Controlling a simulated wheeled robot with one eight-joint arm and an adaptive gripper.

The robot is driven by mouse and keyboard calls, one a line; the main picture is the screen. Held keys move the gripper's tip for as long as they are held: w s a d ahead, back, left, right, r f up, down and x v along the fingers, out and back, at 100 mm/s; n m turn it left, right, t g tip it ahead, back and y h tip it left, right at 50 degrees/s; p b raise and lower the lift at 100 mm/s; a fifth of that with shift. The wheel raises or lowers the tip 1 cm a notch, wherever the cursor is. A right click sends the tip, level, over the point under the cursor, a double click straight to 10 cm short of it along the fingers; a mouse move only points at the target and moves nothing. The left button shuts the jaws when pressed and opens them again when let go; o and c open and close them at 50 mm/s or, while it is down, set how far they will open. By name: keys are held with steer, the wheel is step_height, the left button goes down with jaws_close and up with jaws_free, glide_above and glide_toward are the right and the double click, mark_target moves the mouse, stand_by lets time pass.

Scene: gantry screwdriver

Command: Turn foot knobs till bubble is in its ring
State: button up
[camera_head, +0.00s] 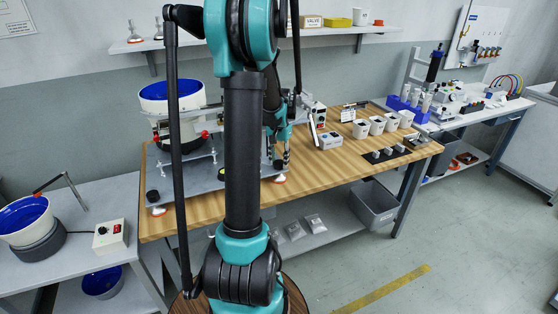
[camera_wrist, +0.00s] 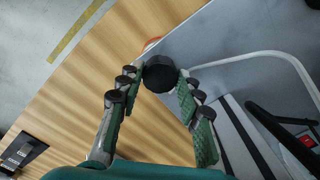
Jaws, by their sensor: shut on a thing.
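My gripper (camera_wrist: 158,80) has its two green-padded fingers on either side of a round black foot knob (camera_wrist: 160,73) and is shut on it. The knob sits at a corner of the grey base plate (camera_wrist: 225,45). An orange and white foot (camera_wrist: 152,42) shows just beyond it. In the head view the held knob (camera_head: 277,165) is at the plate's right front, under my gripper. Another black foot knob (camera_head: 152,197) stands at the left front corner above an orange-edged foot. A small yellow-green spot (camera_head: 221,171), perhaps the bubble level, is beside my arm link; its bubble and ring cannot be read.
The wooden bench (camera_head: 330,170) carries white cups (camera_head: 377,125) and a dark mat with small parts (camera_head: 385,154) to the right. A blue-lined bowl feeder (camera_head: 170,97) stands at the back left. A pale curved tube (camera_wrist: 270,60) runs near my fingers.

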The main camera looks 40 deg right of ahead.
mark_target(279, 162)
steer(key=n, duration=0.4)
steer(key=shift+n, duration=0.3)
steer(key=n, duration=0.3)
steer(key=shift+n, duration=0.3)
steer(key=n, duration=0.4)
steer(key=shift+n, duration=2.2)
steer(key=o, duration=1.2)
steer(key=shift+c, duration=0.2)
steer(key=shift+r, duration=0.1)
step_height(279, 162, up, 12)
